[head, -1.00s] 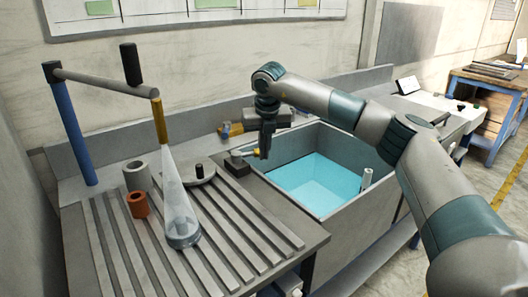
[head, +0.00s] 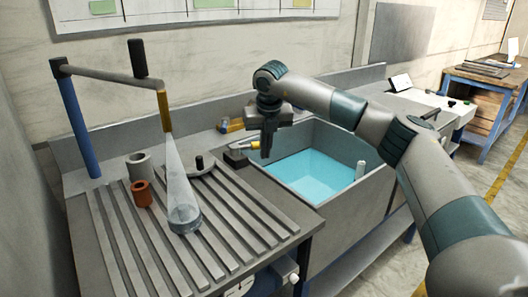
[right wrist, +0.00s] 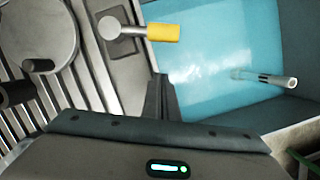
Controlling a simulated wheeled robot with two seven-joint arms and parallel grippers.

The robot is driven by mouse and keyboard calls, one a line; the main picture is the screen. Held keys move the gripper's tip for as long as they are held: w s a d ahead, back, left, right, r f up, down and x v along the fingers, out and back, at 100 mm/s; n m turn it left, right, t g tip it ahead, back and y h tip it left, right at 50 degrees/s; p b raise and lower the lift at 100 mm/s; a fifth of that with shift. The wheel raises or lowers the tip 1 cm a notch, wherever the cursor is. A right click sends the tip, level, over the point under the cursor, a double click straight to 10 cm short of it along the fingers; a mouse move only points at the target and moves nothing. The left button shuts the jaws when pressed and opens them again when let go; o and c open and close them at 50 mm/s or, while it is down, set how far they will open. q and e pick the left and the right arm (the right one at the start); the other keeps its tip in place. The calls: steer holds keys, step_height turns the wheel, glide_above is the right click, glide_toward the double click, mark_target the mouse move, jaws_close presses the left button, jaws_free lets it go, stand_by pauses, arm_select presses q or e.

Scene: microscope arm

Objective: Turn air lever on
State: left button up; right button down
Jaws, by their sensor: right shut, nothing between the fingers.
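A small lever with a yellow handle (head: 255,145) sits on a dark grey base (head: 236,158) at the sink's left rim. In the right wrist view its yellow handle (right wrist: 163,32) points right, out over the blue water, from a round pivot on the base (right wrist: 115,28). My right gripper (head: 266,156) is shut and empty, pointing down by the handle's end. In the right wrist view the closed fingers (right wrist: 160,92) are below the handle, with a visible gap in the picture. Contact cannot be told from the head view. My left gripper is out of view.
The sink (head: 340,190) holds blue water and a pale upright tube (head: 360,170).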

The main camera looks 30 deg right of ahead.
steer(key=shift+r, duration=0.8)
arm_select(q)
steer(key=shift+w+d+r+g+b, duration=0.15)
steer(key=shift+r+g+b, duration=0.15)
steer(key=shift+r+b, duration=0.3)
arm_select(e)
steer(key=v, duration=0.7)
steer(key=shift+r, duration=0.2)
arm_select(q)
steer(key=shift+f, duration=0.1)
arm_select(e)
steer(key=shift+s+d, duration=0.1)
steer(key=shift+d, duration=0.05)
